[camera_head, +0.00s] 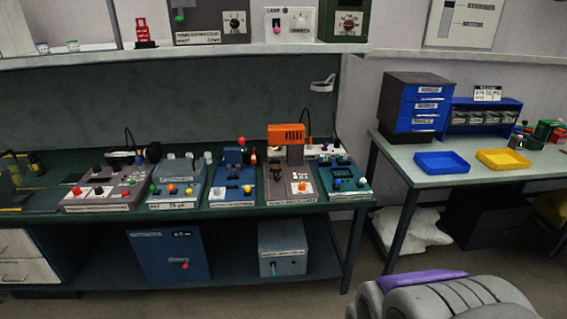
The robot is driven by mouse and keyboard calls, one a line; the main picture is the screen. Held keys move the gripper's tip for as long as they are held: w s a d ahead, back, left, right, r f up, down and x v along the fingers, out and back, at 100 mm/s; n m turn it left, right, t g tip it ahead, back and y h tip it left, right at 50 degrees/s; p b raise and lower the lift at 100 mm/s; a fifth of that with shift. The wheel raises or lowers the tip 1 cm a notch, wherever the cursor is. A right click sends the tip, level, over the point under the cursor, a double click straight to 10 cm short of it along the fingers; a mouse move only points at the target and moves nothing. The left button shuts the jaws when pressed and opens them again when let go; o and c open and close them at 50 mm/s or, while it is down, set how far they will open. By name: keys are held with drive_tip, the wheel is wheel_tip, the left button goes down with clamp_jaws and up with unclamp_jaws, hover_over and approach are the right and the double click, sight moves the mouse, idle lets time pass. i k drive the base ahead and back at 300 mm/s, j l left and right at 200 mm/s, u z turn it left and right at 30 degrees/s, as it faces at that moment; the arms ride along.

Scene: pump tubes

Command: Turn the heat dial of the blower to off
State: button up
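I cannot tell for sure which device is the blower. An orange vented housing (286,134) stands upright on a grey unit (290,184) on the green workbench; the unit has small knobs and an orange button. On the shelf above, a grey box (196,37) carries a dark round dial (235,22) with a scale. The labels and dial settings are too small to read. My gripper is not seen.
Several control boxes, including a blue one (232,187), line the green bench. Two cabinets (168,256) (282,248) stand on its lower shelf. A second table at right holds a blue tray (441,162) and a yellow tray (503,159). A grey ridged shape fills the bottom right.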

sight(302, 185)
drive_tip(key=i+l, duration=0.15)
drive_tip(key=i, duration=0.5)
drive_tip(key=i+l, duration=0.1)
drive_tip(key=i, duration=0.55)
